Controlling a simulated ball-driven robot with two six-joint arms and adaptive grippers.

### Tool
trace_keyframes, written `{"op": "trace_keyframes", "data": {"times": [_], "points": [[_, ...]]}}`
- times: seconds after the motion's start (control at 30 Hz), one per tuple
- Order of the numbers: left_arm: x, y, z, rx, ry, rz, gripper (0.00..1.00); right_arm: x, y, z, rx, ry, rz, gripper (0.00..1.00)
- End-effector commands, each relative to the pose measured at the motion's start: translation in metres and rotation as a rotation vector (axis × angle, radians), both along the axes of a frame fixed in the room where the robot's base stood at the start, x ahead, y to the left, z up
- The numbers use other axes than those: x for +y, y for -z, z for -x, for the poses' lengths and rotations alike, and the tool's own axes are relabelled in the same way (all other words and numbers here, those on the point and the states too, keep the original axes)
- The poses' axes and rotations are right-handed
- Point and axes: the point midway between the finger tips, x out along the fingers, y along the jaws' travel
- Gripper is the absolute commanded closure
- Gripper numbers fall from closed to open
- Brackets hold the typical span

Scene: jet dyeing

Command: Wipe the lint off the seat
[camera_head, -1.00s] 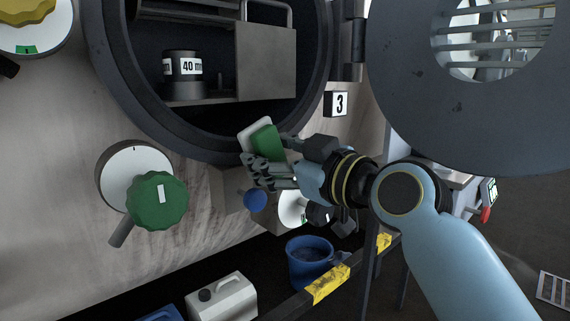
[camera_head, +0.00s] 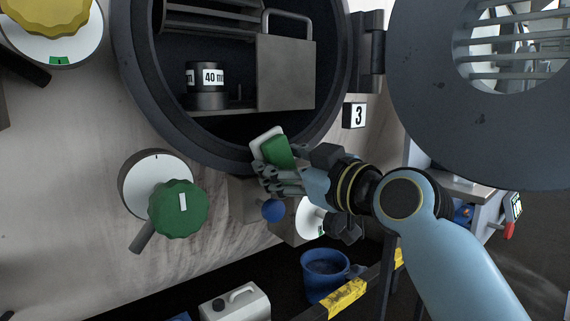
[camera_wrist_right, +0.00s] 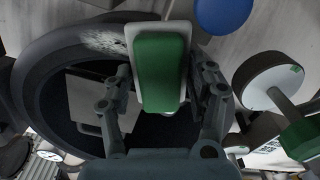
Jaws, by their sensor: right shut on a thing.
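The seat (camera_head: 195,151) is the dark ring around the round vessel opening; it also shows in the right wrist view (camera_wrist_right: 38,75). A pale, speckled patch that looks like lint (camera_wrist_right: 104,41) lies on the ring in the right wrist view, just left of the pad's far end. My right gripper (camera_head: 270,166) is shut on a green pad with a white face (camera_head: 279,152), by the ring's lower right edge. In the right wrist view, the pad (camera_wrist_right: 160,75) sits between the two fingers. I cannot tell whether it touches the ring. My left gripper is not in view.
The open round door (camera_head: 430,120) hangs at the right. A blue ball knob (camera_head: 273,210) is just below my right gripper. A green knob (camera_head: 180,208) stands out at lower left. A blue bucket (camera_head: 325,278) and a white canister (camera_head: 235,305) are below.

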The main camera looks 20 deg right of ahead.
Motion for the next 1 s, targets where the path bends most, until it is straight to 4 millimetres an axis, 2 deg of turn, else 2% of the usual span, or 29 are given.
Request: {"op": "trace_keyframes", "data": {"times": [1.0], "points": [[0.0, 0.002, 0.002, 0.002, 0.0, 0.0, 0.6, 0.006, -0.001, -0.018, -0.001, 0.0, 0.0, 0.69]]}}
